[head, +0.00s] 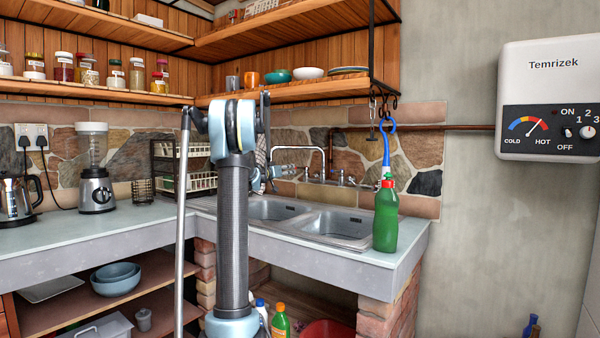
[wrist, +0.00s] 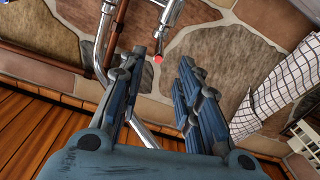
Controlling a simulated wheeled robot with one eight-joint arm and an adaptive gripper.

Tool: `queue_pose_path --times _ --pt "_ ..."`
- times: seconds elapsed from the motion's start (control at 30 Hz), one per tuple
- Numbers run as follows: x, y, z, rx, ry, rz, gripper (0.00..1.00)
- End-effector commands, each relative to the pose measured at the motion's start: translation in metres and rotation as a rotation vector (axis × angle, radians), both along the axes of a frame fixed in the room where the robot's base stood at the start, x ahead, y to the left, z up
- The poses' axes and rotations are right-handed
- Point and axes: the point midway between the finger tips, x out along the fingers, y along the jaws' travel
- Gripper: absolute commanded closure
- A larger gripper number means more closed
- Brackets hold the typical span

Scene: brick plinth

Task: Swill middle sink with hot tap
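The metal sink (head: 293,221) is set in the counter; two basins show, and my arm covers its left part. A curved chrome spout (head: 300,149) rises behind it, with chrome tap fittings (head: 340,181) at the wall. My gripper (head: 268,176) is behind my upright arm, at the back edge of the sink left of the spout. In the wrist view my gripper (wrist: 161,60) has its fingers apart. A chrome tap part with a red tip (wrist: 158,59) shows between the fingertips; I cannot tell whether they touch it. No running water is visible.
A green bottle with a red cap (head: 386,215) stands at the counter's right corner, below a hanging blue-handled brush (head: 387,143). A dish rack (head: 184,166) and checked cloth (wrist: 280,85) are near the gripper. A blender (head: 95,178) stands left. The front left counter is clear.

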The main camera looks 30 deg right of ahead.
Motion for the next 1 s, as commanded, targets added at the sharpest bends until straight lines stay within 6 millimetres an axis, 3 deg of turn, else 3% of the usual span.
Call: queue_pose_path --times 0.6,1.0 --pt "0.042 -0.098 0.000 0.001 0.000 -0.001 0.69" --pt "0.051 -0.118 0.000 0.001 0.000 0.000 0.69"
